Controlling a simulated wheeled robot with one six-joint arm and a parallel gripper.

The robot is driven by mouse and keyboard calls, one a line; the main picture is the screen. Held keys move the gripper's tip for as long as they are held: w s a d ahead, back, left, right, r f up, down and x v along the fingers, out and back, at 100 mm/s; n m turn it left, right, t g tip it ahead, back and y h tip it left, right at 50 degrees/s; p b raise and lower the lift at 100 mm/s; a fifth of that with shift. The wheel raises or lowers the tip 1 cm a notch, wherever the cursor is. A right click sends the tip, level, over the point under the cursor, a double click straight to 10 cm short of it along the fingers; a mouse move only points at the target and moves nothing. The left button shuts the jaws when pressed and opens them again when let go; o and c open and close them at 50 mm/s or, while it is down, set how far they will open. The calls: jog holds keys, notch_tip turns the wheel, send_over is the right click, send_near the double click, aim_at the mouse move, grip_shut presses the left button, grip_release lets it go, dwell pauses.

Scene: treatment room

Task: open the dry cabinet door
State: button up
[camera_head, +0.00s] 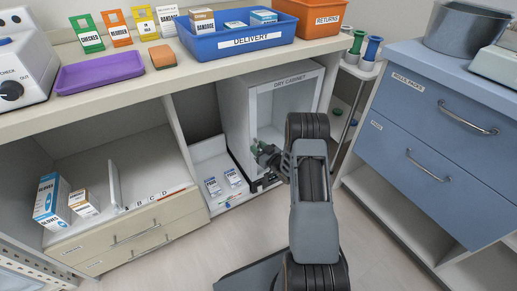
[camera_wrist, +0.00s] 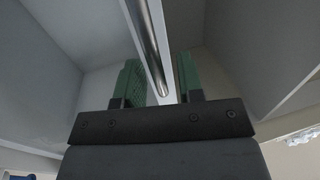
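The dry cabinet (camera_head: 236,112) is a white box labelled "DRY CABINET" under the counter, with a pale framed door (camera_head: 290,80) on its front. The door looks closed; my arm hides its lower right part. My gripper (camera_head: 261,148) is at the lower left of the cabinet front. In the wrist view, my gripper (camera_wrist: 160,80) has its green fingers apart. A shiny metal bar handle (camera_wrist: 148,40) and a white door edge run down between them. Gaps show on both sides, so the fingers do not appear clamped on the handle.
Left of the cabinet is a low bay with small boxes (camera_head: 213,187). A slim trolley (camera_head: 360,70) and a blue drawer unit (camera_head: 430,140) stand to the right. The counter (camera_head: 130,86) overhangs the cabinet.

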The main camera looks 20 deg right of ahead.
jog(key=shift+c, duration=0.4)
grip_shut()
